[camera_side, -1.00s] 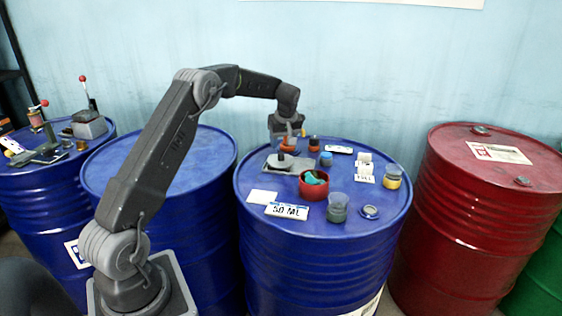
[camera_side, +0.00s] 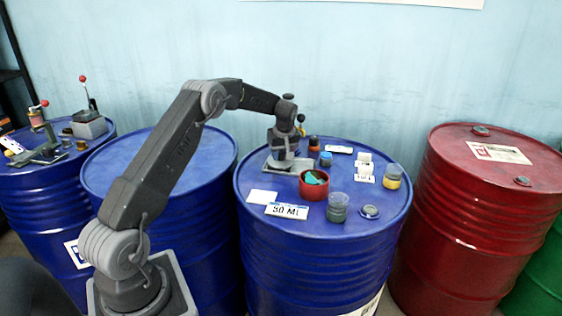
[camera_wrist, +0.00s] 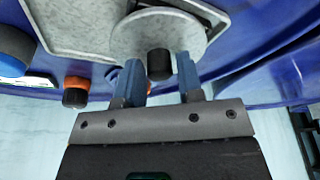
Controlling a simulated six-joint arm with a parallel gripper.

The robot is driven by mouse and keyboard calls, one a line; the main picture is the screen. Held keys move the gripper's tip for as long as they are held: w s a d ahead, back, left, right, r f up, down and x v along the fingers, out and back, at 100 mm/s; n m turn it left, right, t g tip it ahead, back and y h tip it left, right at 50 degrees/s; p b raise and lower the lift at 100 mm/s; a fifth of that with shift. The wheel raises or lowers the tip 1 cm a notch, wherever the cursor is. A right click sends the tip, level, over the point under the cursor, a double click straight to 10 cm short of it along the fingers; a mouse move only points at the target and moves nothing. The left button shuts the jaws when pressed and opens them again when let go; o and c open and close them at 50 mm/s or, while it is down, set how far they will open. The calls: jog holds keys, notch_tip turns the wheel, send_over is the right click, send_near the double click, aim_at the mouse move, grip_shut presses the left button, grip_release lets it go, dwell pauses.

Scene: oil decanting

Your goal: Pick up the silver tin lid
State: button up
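The silver tin lid, a round grey disc with a black knob, shows in the wrist view (camera_wrist: 188,36). It lies on a pale grey plate (camera_wrist: 75,25). In the side view my gripper (camera_side: 285,155) is low over the same plate (camera_side: 302,166) on the middle blue drum and mostly hides the lid. In the wrist view my gripper's two blue-grey fingers (camera_wrist: 160,65) stand one on each side of the black knob. They look open, with a narrow gap to the knob on both sides.
A red tub (camera_side: 314,184) stands just in front of the plate. A "50 ML" card (camera_side: 287,211) lies at the drum's front.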

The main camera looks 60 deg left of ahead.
jog(key=c, duration=0.6)
